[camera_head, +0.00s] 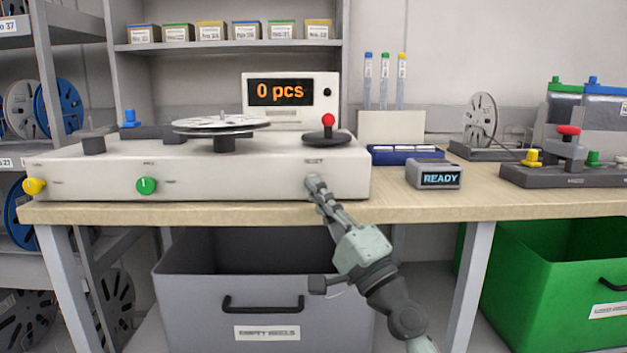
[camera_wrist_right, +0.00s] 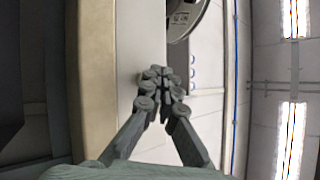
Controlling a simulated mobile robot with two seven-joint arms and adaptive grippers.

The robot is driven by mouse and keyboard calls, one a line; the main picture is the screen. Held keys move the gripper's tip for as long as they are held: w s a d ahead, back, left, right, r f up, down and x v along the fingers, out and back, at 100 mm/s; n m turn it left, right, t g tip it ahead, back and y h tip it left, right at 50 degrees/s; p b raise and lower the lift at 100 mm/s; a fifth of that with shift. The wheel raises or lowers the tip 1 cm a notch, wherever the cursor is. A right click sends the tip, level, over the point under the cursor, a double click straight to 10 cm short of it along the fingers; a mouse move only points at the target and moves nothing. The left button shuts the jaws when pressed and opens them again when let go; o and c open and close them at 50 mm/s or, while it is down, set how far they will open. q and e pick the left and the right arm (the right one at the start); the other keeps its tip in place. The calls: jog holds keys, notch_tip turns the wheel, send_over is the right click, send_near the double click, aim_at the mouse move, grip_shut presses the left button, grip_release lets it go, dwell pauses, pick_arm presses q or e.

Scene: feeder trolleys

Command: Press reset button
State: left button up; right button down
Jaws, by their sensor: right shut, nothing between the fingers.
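The counting machine (camera_head: 240,170) is a long white box on the bench, with a display (camera_head: 281,92) reading "0 pcs". A "RESET" label shows on its front face at the right. My right gripper (camera_head: 313,182) is shut and empty, with its fingertips at the front face just below that label. In the right wrist view the closed fingers (camera_wrist_right: 158,75) point at the white front face (camera_wrist_right: 127,75). My left gripper is not in view.
A green knob (camera_head: 147,186) and a yellow knob (camera_head: 34,186) sit on the machine's front. A red-topped lever (camera_head: 328,122) stands above the label. A small "READY" box (camera_head: 434,174) stands to the right. A grey bin (camera_head: 190,300) and green bin (camera_head: 530,275) are under the bench.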

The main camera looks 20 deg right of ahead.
jog(key=shift+s+a, duration=0.1)
jog(key=shift+s, duration=0.15)
jog(key=s, duration=0.2)
jog(key=s+a+p, duration=0.1)
jog(key=s, duration=0.1)
jog(key=shift+s+a, duration=0.2)
jog(key=shift+s, duration=0.2)
dwell(0.7)
